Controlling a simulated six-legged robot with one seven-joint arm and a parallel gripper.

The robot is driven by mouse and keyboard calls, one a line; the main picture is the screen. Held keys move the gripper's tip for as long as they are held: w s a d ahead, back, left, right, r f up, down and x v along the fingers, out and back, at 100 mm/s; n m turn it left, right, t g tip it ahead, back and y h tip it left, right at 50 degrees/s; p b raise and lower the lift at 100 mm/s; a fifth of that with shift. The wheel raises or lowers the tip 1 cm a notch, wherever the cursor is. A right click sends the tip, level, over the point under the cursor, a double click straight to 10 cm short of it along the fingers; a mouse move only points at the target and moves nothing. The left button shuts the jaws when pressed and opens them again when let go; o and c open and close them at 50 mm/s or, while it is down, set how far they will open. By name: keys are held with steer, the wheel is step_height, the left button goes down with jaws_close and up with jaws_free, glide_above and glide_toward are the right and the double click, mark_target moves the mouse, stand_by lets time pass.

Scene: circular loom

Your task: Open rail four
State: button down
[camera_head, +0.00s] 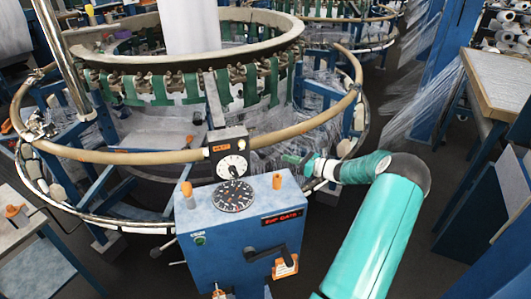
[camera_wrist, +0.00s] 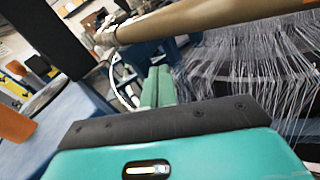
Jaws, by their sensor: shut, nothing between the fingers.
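A tan tubular rail rings the circular loom. Its front-left section (camera_head: 120,157) runs to the control box, and its right section (camera_head: 310,118) curves up and back from the box. No number shows on either section, so I cannot tell which is rail four. The rail also crosses the top of the wrist view (camera_wrist: 200,22), with a pale fitting at its left end. My gripper (camera_head: 288,158) is shut and empty, just right of the dial unit and below the right rail section. Its green fingers show closed together in the wrist view (camera_wrist: 157,88), below the rail and apart from it.
A blue control box (camera_head: 245,225) with a dial, orange knobs and a lever stands in front of the loom, close left of my gripper. Fine white threads (camera_wrist: 250,75) hang to the right. A blue post and table (camera_head: 500,80) stand at the right.

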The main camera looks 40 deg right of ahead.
steer(key=x, duration=0.9)
steer(key=shift+w, duration=0.45)
steer(key=shift+f, duration=0.15)
